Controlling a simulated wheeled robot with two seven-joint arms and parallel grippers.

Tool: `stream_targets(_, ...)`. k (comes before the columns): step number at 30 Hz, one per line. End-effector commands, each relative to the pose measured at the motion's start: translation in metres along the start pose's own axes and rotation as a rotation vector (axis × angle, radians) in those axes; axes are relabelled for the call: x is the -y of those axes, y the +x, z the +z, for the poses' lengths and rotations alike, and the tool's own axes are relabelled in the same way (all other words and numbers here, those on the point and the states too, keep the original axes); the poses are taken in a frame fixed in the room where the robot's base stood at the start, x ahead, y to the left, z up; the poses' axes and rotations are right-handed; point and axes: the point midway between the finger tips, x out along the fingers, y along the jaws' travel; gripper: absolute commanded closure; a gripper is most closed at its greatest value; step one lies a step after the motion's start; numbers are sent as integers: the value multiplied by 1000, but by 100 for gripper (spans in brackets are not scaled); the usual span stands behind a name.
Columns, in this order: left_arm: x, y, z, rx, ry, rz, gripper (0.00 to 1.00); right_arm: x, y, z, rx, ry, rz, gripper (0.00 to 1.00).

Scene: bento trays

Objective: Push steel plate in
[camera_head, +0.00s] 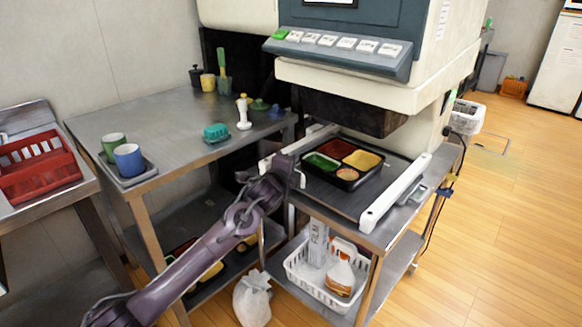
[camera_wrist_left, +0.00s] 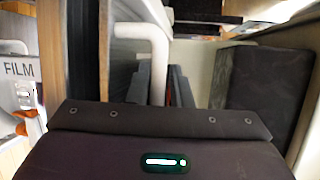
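The steel plate (camera_head: 346,202) is a flat grey sheet between two white side rails under the big machine. A black bento tray (camera_head: 348,184) with green, red, yellow and orange fillings sits on it. My left gripper (camera_head: 286,170) is at the plate's left side, by the left white rail (camera_head: 267,164). In the left wrist view a white bent bar (camera_wrist_left: 156,50) stands just ahead of the gripper, between two narrow dark parts. I cannot tell whether the fingers touch it or how wide they are. My right gripper is not in view.
The machine (camera_head: 350,85) overhangs the plate's back part. The right white rail (camera_head: 396,190) sticks out toward the front. A white basket (camera_head: 318,290) with a film box stands on the shelf below. A steel table (camera_head: 180,125) with cups is at the left.

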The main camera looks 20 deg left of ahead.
Motion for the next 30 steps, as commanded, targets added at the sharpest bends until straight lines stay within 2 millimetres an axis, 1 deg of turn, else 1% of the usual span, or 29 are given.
stream_targets(11,-2,-3,-1,-2,3,5,79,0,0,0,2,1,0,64)
stream_targets(14,-3,-13,-1,-3,3,5,79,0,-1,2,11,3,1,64)
stream_targets(21,-1,-51,-2,-3,3,3,79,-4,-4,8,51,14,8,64)
stream_targets(24,-1,-64,-2,-3,3,2,79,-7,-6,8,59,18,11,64)
stream_targets(27,0,-73,-1,-2,2,1,79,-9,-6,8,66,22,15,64)
stream_targets(30,0,-77,-1,-2,1,1,79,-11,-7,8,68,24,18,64)
